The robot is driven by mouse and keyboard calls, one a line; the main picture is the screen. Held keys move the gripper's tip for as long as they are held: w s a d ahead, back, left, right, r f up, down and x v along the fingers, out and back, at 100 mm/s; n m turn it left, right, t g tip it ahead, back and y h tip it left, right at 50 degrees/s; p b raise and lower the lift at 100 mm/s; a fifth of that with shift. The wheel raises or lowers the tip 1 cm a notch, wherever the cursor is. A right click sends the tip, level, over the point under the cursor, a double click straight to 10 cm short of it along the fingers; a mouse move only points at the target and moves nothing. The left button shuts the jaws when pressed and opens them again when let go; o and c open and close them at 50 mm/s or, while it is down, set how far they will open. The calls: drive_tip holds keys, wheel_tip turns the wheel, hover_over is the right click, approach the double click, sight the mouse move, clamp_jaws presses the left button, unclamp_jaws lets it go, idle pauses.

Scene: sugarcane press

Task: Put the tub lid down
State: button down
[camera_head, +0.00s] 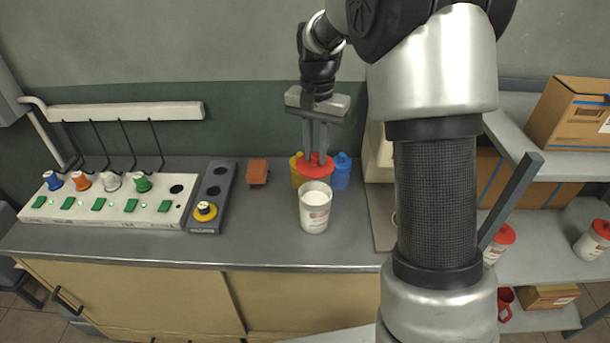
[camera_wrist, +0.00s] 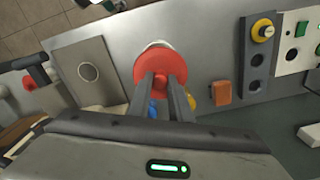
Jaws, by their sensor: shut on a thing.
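The red tub lid (camera_head: 316,170) is held in my gripper (camera_head: 315,158), whose fingers are shut on it. The lid is above and slightly behind the white tub (camera_head: 314,208), which stands open and upright on the grey counter. In the wrist view, the lid (camera_wrist: 158,66) is a red disc between my gripper fingertips (camera_wrist: 160,82), and it covers most of the white tub (camera_wrist: 157,45). Whether the lid touches the tub's rim or anything behind it I cannot tell exactly; in the head view the tub's mouth shows uncovered.
A yellow bottle (camera_head: 297,172) and a blue bottle (camera_head: 342,170) stand close behind the tub. An orange-brown block (camera_head: 257,172) is to the left, then a dark holder (camera_head: 211,196) and a white panel with coloured knobs (camera_head: 110,200). Free counter (camera_head: 262,235) lies in front-left. Shelves at right hold lidded tubs.

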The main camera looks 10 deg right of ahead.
drive_tip(key=a+f+n+b, duration=0.4)
drive_tip(key=a+f+b, duration=0.7)
drive_tip(key=a, duration=0.7)
drive_tip(key=shift+n, duration=0.3)
drive_tip(key=shift+s+f+b, duration=0.15)
drive_tip(key=shift+f+b, duration=0.05)
drive_tip(key=shift+f, duration=2.5)
drive_tip(key=shift+s+f+b, duration=0.15)
drive_tip(key=shift+f+b, duration=0.05)
drive_tip(key=shift+f, duration=2.5)
drive_tip(key=shift+f, duration=0.2)
drive_tip(key=c, duration=1.6)
unclamp_jaws()
wheel_tip(320, 180, up, 12)
drive_tip(key=shift+d+r+p, duration=0.1)
drive_tip(key=shift+r+p, duration=0.15)
drive_tip(key=shift+p, duration=0.85)
